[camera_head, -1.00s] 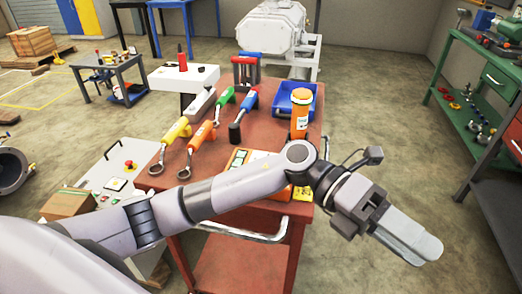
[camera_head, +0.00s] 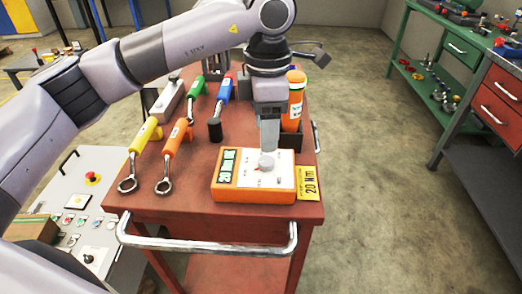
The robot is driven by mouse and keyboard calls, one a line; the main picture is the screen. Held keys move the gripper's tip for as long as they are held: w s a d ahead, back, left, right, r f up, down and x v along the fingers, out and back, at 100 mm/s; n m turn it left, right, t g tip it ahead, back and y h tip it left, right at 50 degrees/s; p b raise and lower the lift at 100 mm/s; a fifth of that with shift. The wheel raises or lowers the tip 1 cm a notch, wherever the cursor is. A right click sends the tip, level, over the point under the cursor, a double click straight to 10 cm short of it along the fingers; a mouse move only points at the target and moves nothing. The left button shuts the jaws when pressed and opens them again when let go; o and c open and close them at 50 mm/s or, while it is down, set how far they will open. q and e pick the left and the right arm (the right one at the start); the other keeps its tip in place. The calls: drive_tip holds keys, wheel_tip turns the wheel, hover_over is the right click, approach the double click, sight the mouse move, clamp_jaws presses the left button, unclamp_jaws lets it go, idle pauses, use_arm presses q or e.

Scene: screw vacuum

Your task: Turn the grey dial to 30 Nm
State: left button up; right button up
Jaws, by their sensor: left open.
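An orange box with a white top (camera_head: 285,176) sits at the near end of the red cart. The grey dial (camera_head: 266,164) is a small round knob on its white top, partly hidden by my gripper. A dark display with green characters (camera_head: 227,166) lies left of the dial; I cannot read it surely. My left gripper (camera_head: 268,149) points down right above the dial, its fingertips at or just over it. It is open, but I cannot tell whether the fingers touch the dial. My right gripper is out of view.
A yellow "20 Nm" label (camera_head: 309,182) is beside the box. An orange bottle (camera_head: 295,100) stands behind it. Yellow (camera_head: 145,136) and orange (camera_head: 174,140) wrenches lie to the left. A metal rail (camera_head: 205,248) runs along the front of the red cart (camera_head: 150,205).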

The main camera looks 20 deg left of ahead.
sight(266, 160)
use_arm(q)
wheel_tip(266, 160, down, 7)
drive_tip(key=shift+r, duration=0.15)
drive_tip(key=c, duration=1)
